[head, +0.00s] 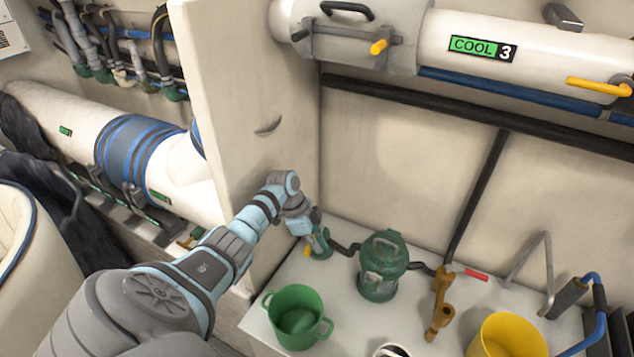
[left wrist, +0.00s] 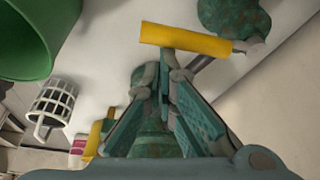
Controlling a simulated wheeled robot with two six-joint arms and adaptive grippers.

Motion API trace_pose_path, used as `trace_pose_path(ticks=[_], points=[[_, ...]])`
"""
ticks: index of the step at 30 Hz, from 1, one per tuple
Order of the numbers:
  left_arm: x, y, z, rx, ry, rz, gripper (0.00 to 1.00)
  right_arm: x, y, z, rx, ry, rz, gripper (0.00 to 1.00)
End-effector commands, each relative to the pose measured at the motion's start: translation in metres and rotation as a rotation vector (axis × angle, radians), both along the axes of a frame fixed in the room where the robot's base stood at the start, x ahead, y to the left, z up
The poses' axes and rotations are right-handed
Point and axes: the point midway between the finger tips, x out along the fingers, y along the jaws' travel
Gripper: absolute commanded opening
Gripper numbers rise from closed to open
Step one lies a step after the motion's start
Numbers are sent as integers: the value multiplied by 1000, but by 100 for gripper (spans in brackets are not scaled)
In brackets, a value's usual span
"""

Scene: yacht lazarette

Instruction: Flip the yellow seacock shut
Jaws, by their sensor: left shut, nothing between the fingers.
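The yellow seacock shows in the head view as a small yellow lever (head: 307,250) by a green body (head: 321,246) at the foot of the white partition. In the left wrist view its yellow handle (left wrist: 186,41) lies crosswise just beyond my fingertips. A green body (left wrist: 153,140) shows below, between the finger links. My left gripper (head: 312,232) is over the seacock and hides part of it; its fingers (left wrist: 165,72) are shut and empty. I cannot tell whether the fingertips touch the handle. My right gripper is in neither view.
A green strainer (head: 383,265) stands right of the seacock, joined by a dark hose. The white partition (head: 240,110) rises beside my arm.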

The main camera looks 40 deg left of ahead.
Motion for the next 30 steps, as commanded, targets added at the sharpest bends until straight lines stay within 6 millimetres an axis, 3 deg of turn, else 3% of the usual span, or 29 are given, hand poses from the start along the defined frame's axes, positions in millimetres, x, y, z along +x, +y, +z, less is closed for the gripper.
trace_pose_path(ticks=[8, 14, 24, 30], points=[[1, -5, 3, 0, 0, 1, 0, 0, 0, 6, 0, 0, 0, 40], [6, -34, 15, -3, 1, 8, 0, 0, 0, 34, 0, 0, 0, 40], [-4, -6, 83, 3, 0, 10, 0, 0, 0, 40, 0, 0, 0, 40], [-6, 0, 101, 2, 0, 11, 0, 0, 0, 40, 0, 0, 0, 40]])
